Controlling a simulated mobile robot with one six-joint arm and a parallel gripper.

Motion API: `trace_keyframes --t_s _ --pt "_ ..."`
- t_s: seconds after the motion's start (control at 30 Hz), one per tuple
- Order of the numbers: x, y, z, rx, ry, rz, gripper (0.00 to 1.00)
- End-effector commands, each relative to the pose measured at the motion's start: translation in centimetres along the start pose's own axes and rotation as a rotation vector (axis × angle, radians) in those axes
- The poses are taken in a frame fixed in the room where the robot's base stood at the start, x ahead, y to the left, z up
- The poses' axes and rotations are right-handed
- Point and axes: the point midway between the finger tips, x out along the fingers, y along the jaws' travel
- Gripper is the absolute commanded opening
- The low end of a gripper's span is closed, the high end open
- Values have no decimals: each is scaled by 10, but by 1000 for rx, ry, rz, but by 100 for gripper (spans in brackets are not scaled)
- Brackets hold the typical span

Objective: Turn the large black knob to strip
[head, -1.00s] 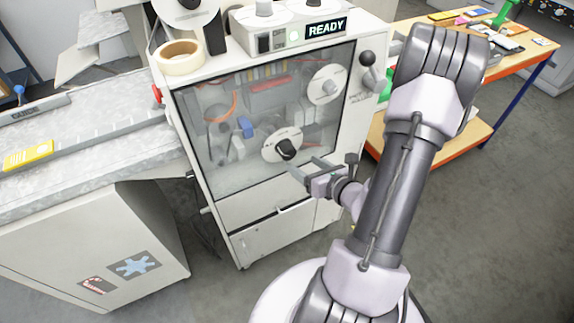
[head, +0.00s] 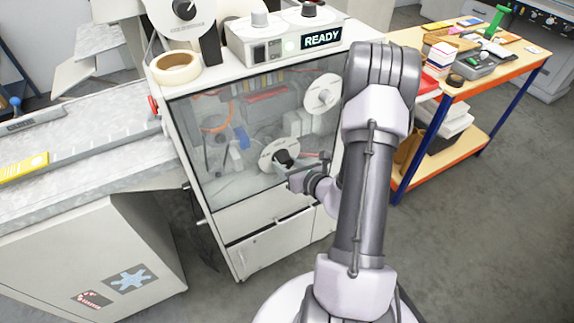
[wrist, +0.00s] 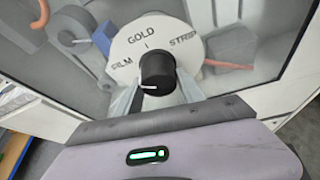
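The large black knob (head: 284,157) sits on a round white dial (head: 266,158) low on the machine's front, inside its dark frame. In the wrist view the knob (wrist: 157,68) stands at the middle of the dial (wrist: 125,45), which reads FILM at left, GOLD at top and STRIP at right. A white pointer line on the knob points left, toward the FILM side. My gripper (head: 303,165) is at the knob. In the wrist view its fingers (wrist: 157,88) stand on either side of the knob and look open; whether they touch it is hard to tell.
The machine's top holds a tape roll (head: 175,67) and a READY display (head: 321,38). A workbench (head: 480,75) with several items stands at right, and a grey conveyor table (head: 85,135) at left.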

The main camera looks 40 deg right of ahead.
Motion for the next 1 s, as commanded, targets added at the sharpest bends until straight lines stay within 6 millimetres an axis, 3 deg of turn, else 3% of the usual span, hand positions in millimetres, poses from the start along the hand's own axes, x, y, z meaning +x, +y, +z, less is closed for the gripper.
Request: trace_keyframes --t_s 0.47,1.0 --pt "-1 0 1 114 -4 48 5" --pt "0 0 -1 571 -21 241 5"
